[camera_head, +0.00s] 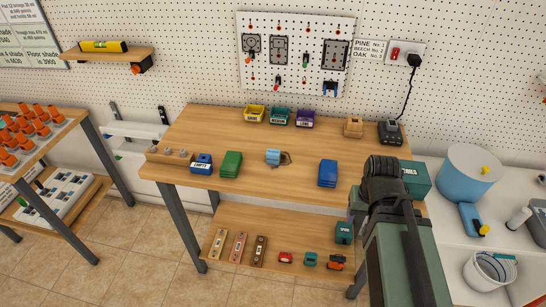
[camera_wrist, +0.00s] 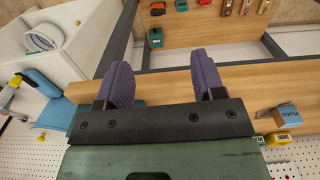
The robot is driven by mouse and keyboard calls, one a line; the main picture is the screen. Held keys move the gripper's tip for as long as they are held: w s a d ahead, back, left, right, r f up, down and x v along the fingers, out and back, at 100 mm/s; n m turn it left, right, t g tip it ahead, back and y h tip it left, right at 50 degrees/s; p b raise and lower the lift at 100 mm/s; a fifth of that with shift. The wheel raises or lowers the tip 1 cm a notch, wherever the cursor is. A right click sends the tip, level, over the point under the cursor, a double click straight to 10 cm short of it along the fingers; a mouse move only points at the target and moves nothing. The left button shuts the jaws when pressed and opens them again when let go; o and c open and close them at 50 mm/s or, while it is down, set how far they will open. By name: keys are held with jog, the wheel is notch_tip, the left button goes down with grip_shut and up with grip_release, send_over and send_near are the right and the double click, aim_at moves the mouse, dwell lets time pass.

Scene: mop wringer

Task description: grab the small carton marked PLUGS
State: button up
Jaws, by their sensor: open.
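The small carton marked PLUGS (camera_wrist: 287,115) is light blue and sits at the right of the wrist view, its lettering upside down there. In the head view the light blue carton (camera_head: 273,157) stands near the middle of the workbench top, with a small brown item touching or close beside it. My gripper (camera_wrist: 160,82) is open, with two purple ridged fingers apart and nothing between them. It is at the right end of the bench, well to the right of the carton in the head view. My arm hides part of the bench's right end.
The workbench (camera_head: 225,190) also holds a green box (camera_head: 231,164), a blue box (camera_head: 327,173) and an EMPTY-marked blue box (camera_head: 201,163). Several small bins (camera_head: 279,116) line the back. A charger (camera_head: 390,132) stands back right. Bench top around the carton is mostly clear.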

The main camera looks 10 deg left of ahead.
jog(key=shift+o, duration=1.2)
